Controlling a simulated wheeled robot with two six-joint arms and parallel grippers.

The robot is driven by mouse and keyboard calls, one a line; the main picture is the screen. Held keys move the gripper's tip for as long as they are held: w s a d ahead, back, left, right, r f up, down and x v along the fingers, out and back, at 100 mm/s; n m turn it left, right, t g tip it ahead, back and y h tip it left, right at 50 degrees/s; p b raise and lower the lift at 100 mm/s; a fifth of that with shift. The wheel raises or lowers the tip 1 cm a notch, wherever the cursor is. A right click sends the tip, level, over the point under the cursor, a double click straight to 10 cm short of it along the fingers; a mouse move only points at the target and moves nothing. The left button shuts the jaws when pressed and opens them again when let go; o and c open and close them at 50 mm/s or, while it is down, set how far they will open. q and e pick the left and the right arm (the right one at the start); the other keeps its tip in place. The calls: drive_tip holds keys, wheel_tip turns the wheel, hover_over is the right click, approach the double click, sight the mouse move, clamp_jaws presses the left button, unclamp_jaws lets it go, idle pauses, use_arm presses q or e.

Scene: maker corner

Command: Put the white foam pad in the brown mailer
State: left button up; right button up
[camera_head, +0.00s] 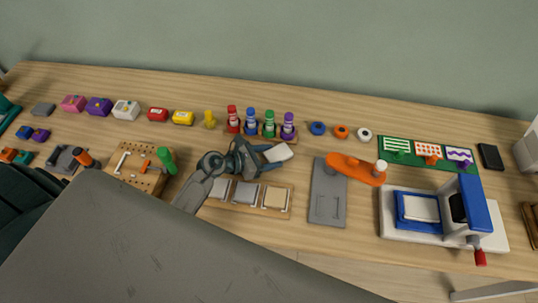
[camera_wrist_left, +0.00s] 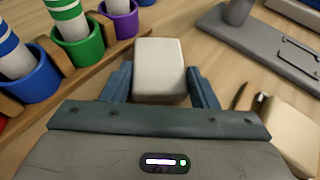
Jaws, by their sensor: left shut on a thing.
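My left gripper (camera_head: 262,154) reaches over the table from the left and is shut on a white foam pad (camera_head: 279,152). In the left wrist view the pad (camera_wrist_left: 160,68) sits between the two blue-grey fingers of the gripper (camera_wrist_left: 162,88). The pad is above the table, between the row of colored markers and a wooden tray (camera_head: 235,205). I cannot make out a brown mailer in either view. My right gripper is not in view.
The tray holds grey pads and a tan pad (camera_head: 276,199). Colored markers (camera_head: 269,124) stand in a holder just behind the gripper. A grey plate (camera_head: 327,205), an orange tool (camera_head: 355,169) and a blue-and-white press (camera_head: 465,205) lie to the right.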

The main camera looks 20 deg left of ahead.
use_arm(q)
drive_tip(key=shift+f, duration=0.2)
drive_tip(key=o, duration=1)
drive_tip(key=shift+r, duration=0.1)
